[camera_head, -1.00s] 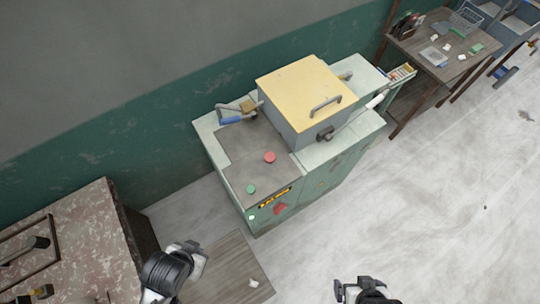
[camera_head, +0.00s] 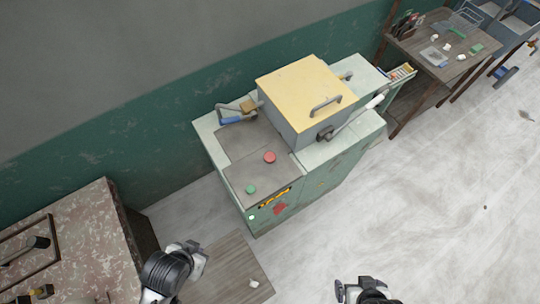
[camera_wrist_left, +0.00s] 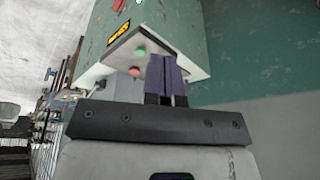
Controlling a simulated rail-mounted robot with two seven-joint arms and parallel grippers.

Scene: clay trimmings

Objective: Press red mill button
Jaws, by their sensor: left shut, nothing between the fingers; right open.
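The mill is a green cabinet (camera_head: 300,190) against the wall, with a yellow-lidded box (camera_head: 305,85) on top. Its red button (camera_head: 269,157) sits on the grey top panel, and a green button (camera_head: 251,189) sits nearer the front edge. In the left wrist view the red button (camera_wrist_left: 135,71) and green button (camera_wrist_left: 140,51) show just left of my left gripper (camera_wrist_left: 167,75), whose fingers are shut and empty. In the head view my left gripper (camera_head: 190,252) is at the lower left, apart from the mill. My right gripper (camera_head: 355,289) is open and empty at the bottom edge.
A stained worktable (camera_head: 85,230) stands at the left. A wooden board (camera_head: 232,268) lies on the floor beside it. A wooden table (camera_head: 440,62) with small items is at the upper right. The pale floor (camera_head: 430,200) at right is mostly clear.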

